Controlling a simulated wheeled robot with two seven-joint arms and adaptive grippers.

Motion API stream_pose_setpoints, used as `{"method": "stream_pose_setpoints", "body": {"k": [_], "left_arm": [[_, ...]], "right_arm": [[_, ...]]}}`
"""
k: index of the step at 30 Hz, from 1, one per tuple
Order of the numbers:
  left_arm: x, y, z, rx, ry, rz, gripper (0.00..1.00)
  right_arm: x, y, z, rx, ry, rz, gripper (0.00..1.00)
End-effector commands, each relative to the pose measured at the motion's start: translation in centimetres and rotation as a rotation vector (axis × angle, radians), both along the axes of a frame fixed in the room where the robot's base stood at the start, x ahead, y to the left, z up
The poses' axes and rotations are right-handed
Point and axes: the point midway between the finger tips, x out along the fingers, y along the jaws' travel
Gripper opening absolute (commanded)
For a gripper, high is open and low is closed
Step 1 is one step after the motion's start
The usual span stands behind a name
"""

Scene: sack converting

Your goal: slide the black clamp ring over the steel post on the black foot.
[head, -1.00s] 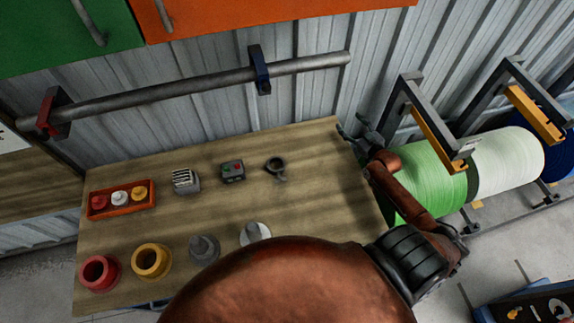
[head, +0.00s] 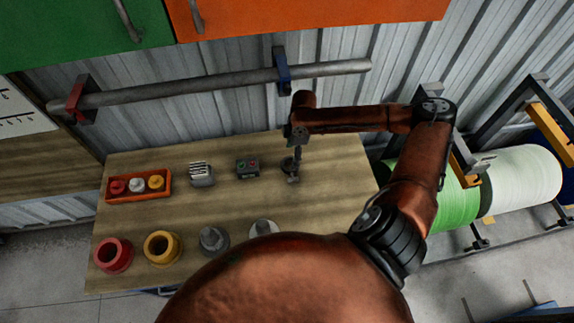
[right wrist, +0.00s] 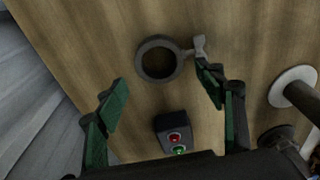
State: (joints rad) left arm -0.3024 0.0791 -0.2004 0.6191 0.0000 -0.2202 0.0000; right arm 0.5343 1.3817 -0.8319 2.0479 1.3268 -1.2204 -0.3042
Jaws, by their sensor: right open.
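The black clamp ring (head: 286,166) lies flat on the wooden bench in the head view, partly hidden by my right gripper (head: 297,155). In the right wrist view the ring (right wrist: 142,63) shows whole, its short lug pointing right. My right gripper (right wrist: 163,85) is open and empty above the bench, its green-padded fingers apart. The ring appears just beyond the fingertips, and the right finger overlaps near the lug. The steel post on the black foot (head: 213,239) stands at the bench front; it seems to show in the right wrist view (right wrist: 279,138), partly cut off. My left gripper is out of view.
A post on a white foot (head: 263,229) stands right of the black foot. A button box (head: 247,167) sits left of the ring, with a slatted grey block (head: 202,174) and an orange tray (head: 138,185) farther left.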

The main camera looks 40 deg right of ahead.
Motion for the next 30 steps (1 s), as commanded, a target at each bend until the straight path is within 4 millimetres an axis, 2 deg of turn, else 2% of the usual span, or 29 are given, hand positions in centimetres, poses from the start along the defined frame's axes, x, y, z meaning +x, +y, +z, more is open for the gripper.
{"method": "stream_pose_setpoints", "body": {"k": [7, 15, 22, 30], "left_arm": [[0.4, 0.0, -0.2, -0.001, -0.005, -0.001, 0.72], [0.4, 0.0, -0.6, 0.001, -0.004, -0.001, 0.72], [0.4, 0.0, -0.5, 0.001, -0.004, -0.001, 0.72], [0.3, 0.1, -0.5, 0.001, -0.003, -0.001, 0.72]], "right_arm": [[0.1, 0.2, -2.3, 0.002, 0.0, -0.001, 0.63], [0.3, 0.5, -6.0, 0.003, -0.001, 0.0, 0.63], [0.4, 0.5, -6.1, 0.002, -0.003, 0.001, 0.63], [0.4, 0.5, -6.1, 0.002, -0.003, 0.0, 0.45]]}}
